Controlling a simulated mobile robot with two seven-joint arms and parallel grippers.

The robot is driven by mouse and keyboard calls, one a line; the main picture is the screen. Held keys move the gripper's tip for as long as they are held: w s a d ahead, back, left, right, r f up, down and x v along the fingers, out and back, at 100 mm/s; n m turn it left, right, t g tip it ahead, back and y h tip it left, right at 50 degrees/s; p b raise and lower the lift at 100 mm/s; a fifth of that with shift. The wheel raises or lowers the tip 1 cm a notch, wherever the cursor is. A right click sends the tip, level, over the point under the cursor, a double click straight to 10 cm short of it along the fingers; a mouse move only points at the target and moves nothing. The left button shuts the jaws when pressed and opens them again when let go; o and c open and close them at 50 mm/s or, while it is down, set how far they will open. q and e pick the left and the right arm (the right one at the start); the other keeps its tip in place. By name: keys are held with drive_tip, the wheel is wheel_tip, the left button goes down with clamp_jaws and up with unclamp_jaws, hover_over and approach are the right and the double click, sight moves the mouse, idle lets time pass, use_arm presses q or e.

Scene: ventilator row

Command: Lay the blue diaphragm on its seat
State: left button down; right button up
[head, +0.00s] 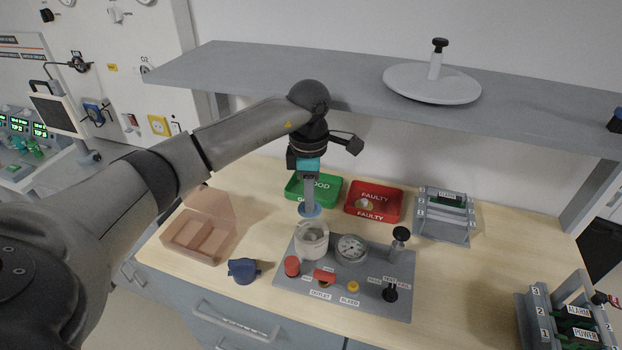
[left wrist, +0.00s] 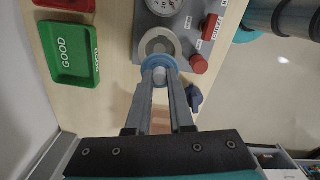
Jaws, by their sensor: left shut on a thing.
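The blue diaphragm (head: 310,211), a small pale blue disc with a lighter centre, is held by my left gripper (head: 309,204), whose fingers point down and are shut on it. It also shows between the fingertips in the left wrist view (left wrist: 160,64). The seat appears to be the round, pale, open-topped housing (head: 311,242) on the grey panel (head: 380,303). The diaphragm hangs just above the housing in the head view. In the left wrist view the housing (left wrist: 157,42) shows beyond the disc, partly covered by it. My right gripper is in neither view.
A gauge (head: 351,248), red and yellow knobs and black-topped posts stand on the panel. A blue cap (head: 243,270) lies left of it. A pink compartment box (head: 198,237) is at left. Green GOOD (head: 326,191) and red FAULTY (head: 374,204) trays lie behind. A grey shelf (head: 350,85) overhangs the back.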

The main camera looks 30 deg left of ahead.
use_arm(q)
drive_tip(key=shift+w+d+f, duration=0.1)
drive_tip(key=shift+d+f, duration=0.05)
drive_tip(key=shift+d, duration=0.1)
drive_tip(key=shift+f, duration=0.2)
drive_tip(key=shift+a+f+b, duration=0.1)
drive_tip(key=shift+f+b, duration=0.5)
drive_tip(key=shift+f, duration=0.05)
drive_tip(key=shift+f+b, duration=0.6)
drive_tip(key=shift+f, duration=0.2)
drive_tip(key=shift+f+b, duration=0.55)
drive_tip(key=shift+f, duration=0.25)
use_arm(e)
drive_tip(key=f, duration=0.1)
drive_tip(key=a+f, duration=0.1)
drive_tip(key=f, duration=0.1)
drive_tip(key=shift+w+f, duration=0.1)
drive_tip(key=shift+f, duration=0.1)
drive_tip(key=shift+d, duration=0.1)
use_arm(q)
drive_tip(key=shift+m, duration=0.4)
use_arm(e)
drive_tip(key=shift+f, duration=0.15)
use_arm(q)
drive_tip(key=shift+f+b, duration=0.5)
drive_tip(key=shift+b, duration=0.15)
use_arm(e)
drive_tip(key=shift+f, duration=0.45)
